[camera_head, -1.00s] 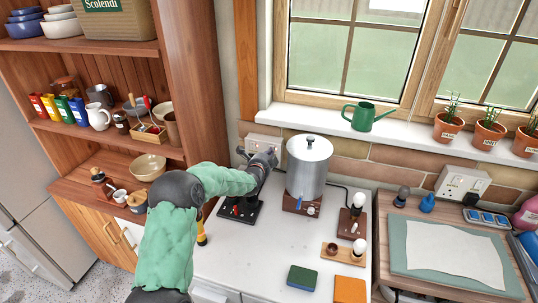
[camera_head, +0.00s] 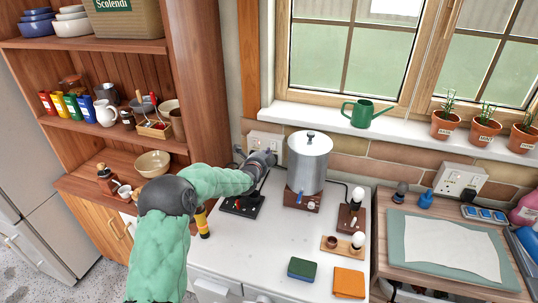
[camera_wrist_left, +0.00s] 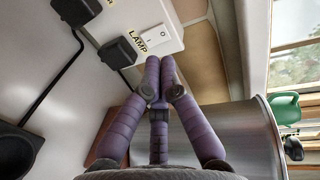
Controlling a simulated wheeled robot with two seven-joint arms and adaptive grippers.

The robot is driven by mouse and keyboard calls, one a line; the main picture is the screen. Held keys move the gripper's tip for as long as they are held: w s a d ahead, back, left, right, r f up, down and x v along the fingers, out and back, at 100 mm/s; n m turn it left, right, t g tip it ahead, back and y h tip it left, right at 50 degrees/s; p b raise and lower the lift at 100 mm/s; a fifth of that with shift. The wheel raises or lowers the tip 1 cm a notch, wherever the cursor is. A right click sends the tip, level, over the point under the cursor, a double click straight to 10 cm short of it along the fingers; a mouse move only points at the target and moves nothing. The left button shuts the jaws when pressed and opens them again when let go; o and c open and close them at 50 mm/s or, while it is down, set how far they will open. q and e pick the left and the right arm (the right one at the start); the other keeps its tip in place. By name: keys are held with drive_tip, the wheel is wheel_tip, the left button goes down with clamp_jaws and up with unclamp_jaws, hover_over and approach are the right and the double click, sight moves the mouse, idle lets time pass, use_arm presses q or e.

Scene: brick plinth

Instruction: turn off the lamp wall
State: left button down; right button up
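A white wall socket plate (camera_head: 266,139) is on the wall left of the metal urn. In the left wrist view, the plate has a white rocker switch (camera_wrist_left: 157,40) beside the label LAMP (camera_wrist_left: 138,42). Two black plugs (camera_wrist_left: 121,52) are in the plate. My left gripper (camera_wrist_left: 160,62) has its purple fingertips together and empty, just short of the switch; I cannot tell if they touch the plate. In the head view, the gripper (camera_head: 265,158) covers part of the plate. A white bulb (camera_head: 358,195) stands on a dark base right of the urn. My right gripper is not in view.
The metal urn (camera_head: 309,165) stands close to the right of my left gripper. A black board (camera_head: 243,206) lies below it on the counter. The counter's middle is clear.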

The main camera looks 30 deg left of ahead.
use_arm(q)
drive_tip(key=r+p+v, duration=0.1)
drive_tip(key=v, duration=0.6)
drive_tip(key=shift+s+r, duration=0.15)
drive_tip(key=shift+r, duration=0.15)
idle(0.3)
